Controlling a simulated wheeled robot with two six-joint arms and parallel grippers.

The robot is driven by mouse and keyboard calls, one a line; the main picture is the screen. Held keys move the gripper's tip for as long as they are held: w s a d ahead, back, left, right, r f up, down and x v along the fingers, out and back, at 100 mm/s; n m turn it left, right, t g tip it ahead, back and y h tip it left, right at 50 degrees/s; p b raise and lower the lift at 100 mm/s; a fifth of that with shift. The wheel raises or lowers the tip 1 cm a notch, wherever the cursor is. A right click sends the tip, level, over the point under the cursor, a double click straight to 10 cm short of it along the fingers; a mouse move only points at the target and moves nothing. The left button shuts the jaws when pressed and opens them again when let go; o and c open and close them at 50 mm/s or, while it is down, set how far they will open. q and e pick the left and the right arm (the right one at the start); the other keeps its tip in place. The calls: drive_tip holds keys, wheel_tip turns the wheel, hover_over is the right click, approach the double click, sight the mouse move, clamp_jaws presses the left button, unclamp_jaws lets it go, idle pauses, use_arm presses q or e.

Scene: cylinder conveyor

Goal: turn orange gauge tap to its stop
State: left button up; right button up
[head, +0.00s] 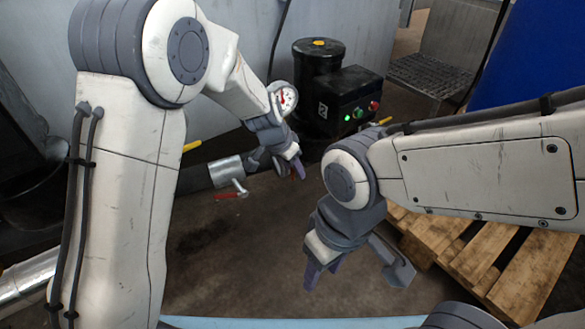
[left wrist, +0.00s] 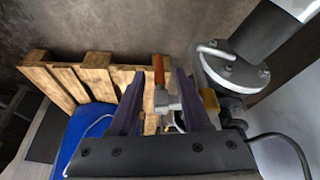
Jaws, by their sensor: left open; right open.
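The orange gauge tap (left wrist: 158,70) shows in the left wrist view as an orange lever on a grey metal body (left wrist: 163,100). My left gripper (left wrist: 153,88) is open, with one purple finger on each side of the lever and gaps visible. In the head view my left gripper (head: 298,170) is beside the pipework, below a round white gauge (head: 287,98); it mostly hides the tap there. Contact between fingers and lever cannot be told. My right gripper (head: 322,268) is open and empty, pointing down over the floor.
A metal pipe with a red-handled valve (head: 230,194) is left of my left gripper. A black machine (head: 338,100) with lit buttons stands behind. A wooden pallet (head: 480,255) lies at right, and a blue surface (head: 525,55) is at upper right. The middle floor is clear.

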use_arm(q)
clamp_jaws()
drive_tip(key=shift+f+b, duration=0.15)
drive_tip(key=shift+b, duration=0.35)
drive_tip(key=h+b, duration=0.1)
drive_tip(key=b, duration=0.5)
drive_tip(key=t+h+b, duration=0.1)
drive_tip(key=b, duration=0.5)
drive_tip(key=shift+w+d+f+t, duration=0.15)
drive_tip(key=shift+f+t, duration=0.15)
drive_tip(key=shift+f, duration=0.1)
drive_tip(key=shift+w+d+r+n+t+h+b, duration=0.2)
drive_tip(key=shift+r+t+h+b, duration=0.3)
drive_tip(key=shift+t+h+b, duration=1.35)
drive_tip(key=shift+w+d+r+n+t+h+b, duration=0.1)
drive_tip(key=shift+d+r+n+t+h+b, duration=0.3)
drive_tip(key=shift+t+h+b, duration=1.4)
drive_tip(key=shift+w+d+r+t+h+b, duration=0.15)
drive_tip(key=shift+r+t+h+b, duration=0.45)
drive_tip(key=shift+t+h+b, duration=1.2)
drive_tip(key=shift+g+h+b, duration=0.45)
drive_tip(key=shift+h+b, duration=0.1)
drive_tip(key=shift+r, duration=0.1)
